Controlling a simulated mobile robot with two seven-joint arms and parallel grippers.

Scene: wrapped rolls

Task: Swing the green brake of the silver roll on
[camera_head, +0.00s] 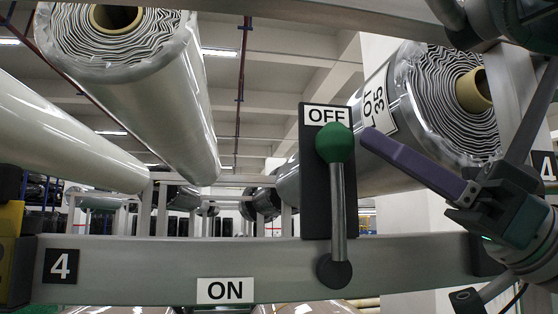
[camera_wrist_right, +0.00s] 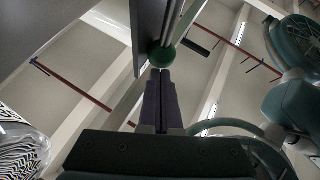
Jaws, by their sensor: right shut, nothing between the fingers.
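The brake has a green ball knob (camera_head: 335,142) on a steel rod (camera_head: 338,215). The rod stands upright from a dark pivot (camera_head: 334,271) on the grey rail, with the knob just below the OFF label (camera_head: 326,115). The ON label (camera_head: 225,291) is low on the rail, left of the pivot. A silvery wrapped roll (camera_head: 405,110) marked LOT 35 lies behind, at right. My right gripper (camera_head: 369,138) is shut and empty, its purple fingers pointing left at the knob's right side. In the wrist view the fingertips (camera_wrist_right: 161,74) are close to the knob (camera_wrist_right: 162,56); contact is unclear. My left gripper is not in view.
The grey rail (camera_head: 130,262) crosses the front, with a number 4 plate (camera_head: 61,266) at left. A dark backing plate (camera_head: 314,200) stands behind the lever. Two more wrapped rolls (camera_head: 160,85) (camera_head: 60,130) fill the upper left. Space left of the lever above the rail looks open.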

